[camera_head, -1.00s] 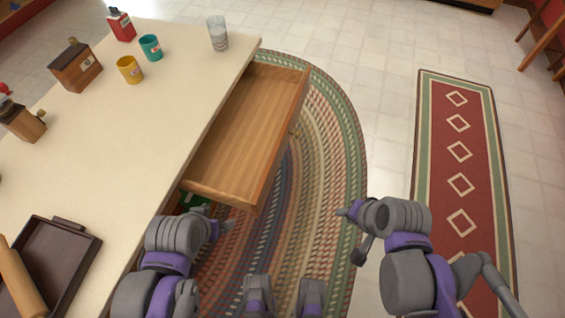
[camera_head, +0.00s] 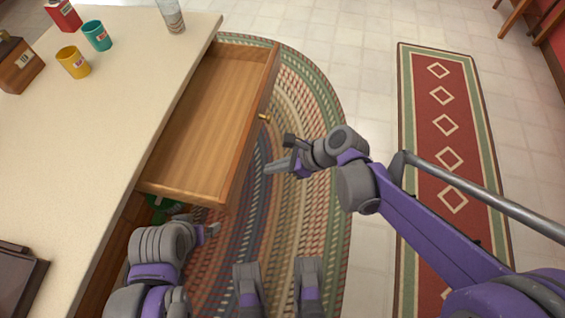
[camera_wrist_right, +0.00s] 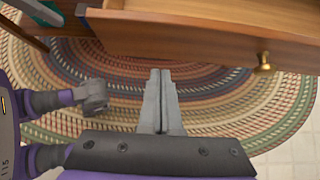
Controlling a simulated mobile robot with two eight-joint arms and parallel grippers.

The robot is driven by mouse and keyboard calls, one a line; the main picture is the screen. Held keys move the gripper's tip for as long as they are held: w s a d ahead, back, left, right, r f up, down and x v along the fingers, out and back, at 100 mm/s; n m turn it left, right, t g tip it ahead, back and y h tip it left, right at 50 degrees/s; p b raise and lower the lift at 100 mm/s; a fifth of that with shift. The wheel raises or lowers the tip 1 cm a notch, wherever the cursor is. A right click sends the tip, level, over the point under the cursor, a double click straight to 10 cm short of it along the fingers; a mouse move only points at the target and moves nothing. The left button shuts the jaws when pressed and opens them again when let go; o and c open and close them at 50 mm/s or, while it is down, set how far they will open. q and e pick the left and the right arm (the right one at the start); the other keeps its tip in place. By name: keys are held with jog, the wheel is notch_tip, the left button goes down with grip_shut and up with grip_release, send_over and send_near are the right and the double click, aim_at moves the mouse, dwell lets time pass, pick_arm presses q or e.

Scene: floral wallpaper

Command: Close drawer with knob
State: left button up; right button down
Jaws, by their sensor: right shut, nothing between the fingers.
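The wooden drawer (camera_head: 205,115) is pulled well out of the cream-topped counter, and its inside looks empty. Its brass knob (camera_head: 264,117) sits on the outer front face. The knob also shows at the right of the right wrist view (camera_wrist_right: 264,63). My right gripper (camera_head: 270,168) is shut and empty, outside the drawer front and nearer to me than the knob, touching nothing. In the right wrist view its closed fingers (camera_wrist_right: 160,74) point toward the drawer front, left of the knob. My left gripper (camera_head: 212,231) is low beside the counter, near the drawer's near corner; its jaws are unclear.
The counter (camera_head: 90,130) holds a yellow cup (camera_head: 73,62), a teal cup (camera_head: 97,36), a glass (camera_head: 171,14) and a dark tray (camera_head: 18,280) at its near left. A braided oval rug (camera_head: 315,110) lies below. Floor right of the drawer is open.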

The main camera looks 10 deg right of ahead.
aim_at(240, 169)
jog(key=shift+w+a+f+b, duration=0.2)
jog(key=shift+w+a+f, duration=0.2)
jog(key=shift+a, duration=0.65)
jog(key=shift+w+a+f+b, duration=0.25)
jog(key=shift+a+f, duration=0.2)
jog(key=shift+a, duration=0.55)
jog(key=shift+w+a+f+b, duration=0.15)
jog(key=shift+w+a+f, duration=0.25)
jog(key=shift+a, duration=0.65)
jog(key=shift+a, duration=0.25)
jog(key=w+a, duration=0.2)
jog(key=a, duration=0.5)
jog(key=w+a, duration=0.3)
jog(key=a, duration=0.4)
jog(key=w+a+p, duration=0.1)
jog(key=w+a, duration=0.1)
jog(key=a, duration=0.6)
jog(key=shift+w+a, duration=0.1)
jog(key=shift+w, duration=0.05)
